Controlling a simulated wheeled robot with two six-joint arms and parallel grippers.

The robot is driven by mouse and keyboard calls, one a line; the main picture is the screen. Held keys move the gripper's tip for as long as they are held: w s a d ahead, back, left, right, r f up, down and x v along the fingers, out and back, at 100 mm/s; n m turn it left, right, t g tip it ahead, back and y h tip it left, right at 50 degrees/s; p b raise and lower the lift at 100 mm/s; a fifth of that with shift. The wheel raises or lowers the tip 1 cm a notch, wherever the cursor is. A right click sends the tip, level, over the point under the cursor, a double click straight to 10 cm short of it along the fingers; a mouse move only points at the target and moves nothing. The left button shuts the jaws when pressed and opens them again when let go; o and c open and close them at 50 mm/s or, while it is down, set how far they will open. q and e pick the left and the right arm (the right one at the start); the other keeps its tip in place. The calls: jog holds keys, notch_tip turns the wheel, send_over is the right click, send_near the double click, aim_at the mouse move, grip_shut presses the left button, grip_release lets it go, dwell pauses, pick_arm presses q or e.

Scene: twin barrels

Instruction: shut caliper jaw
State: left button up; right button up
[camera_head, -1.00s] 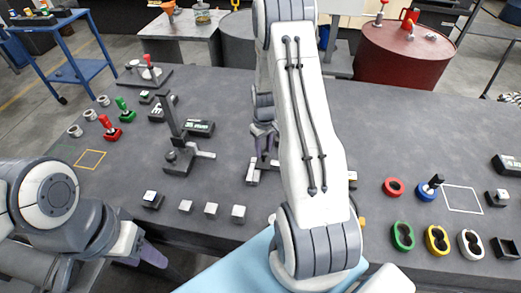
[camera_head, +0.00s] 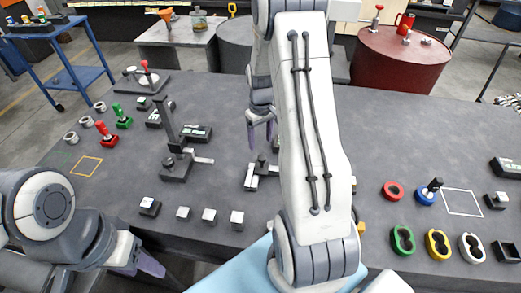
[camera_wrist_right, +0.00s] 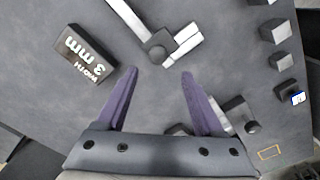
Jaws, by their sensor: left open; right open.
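The caliper (camera_head: 251,178) lies on the dark table just in front of my right gripper, with pale jaws and a dark round knob. My right arm hides part of it. In the right wrist view, its pale bar and jaw pieces (camera_wrist_right: 180,50) show beyond the fingertips; I cannot tell how wide the jaw gap is. My right gripper (camera_head: 262,132) is open and empty above the table, apart from the caliper; its purple fingers (camera_wrist_right: 158,80) are spread. My left gripper (camera_head: 145,264) is open and empty at the table's near left edge.
A black sign reading "3 mm width" (camera_wrist_right: 92,60) lies beside the caliper. A dark upright stand (camera_head: 176,165) is left of it. Several small blocks (camera_head: 209,216) line the near edge.

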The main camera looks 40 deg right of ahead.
jog(key=shift+r, duration=1.55)
jog(key=s+a+r+n, duration=0.1)
jog(key=s+a+r, duration=0.15)
jog(key=a, duration=0.45)
jog(key=s+a+r+n, duration=0.1)
jog(key=a+r+n, duration=0.15)
jog(key=a, duration=0.55)
jog(key=s+a+r, duration=0.2)
jog(key=a+r, duration=0.1)
jog(key=a, duration=0.4)
jog(key=s+a+r+n, duration=0.1)
jog(key=s+a, duration=0.3)
jog(key=s, duration=0.4)
jog(key=s+a+r+n+y, duration=0.1)
jog(key=s+a+n, duration=0.2)
jog(key=s, duration=0.6)
jog(key=a, duration=0.2)
jog(key=shift+s+a+r, duration=0.3)
jog(key=shift+r, duration=0.05)
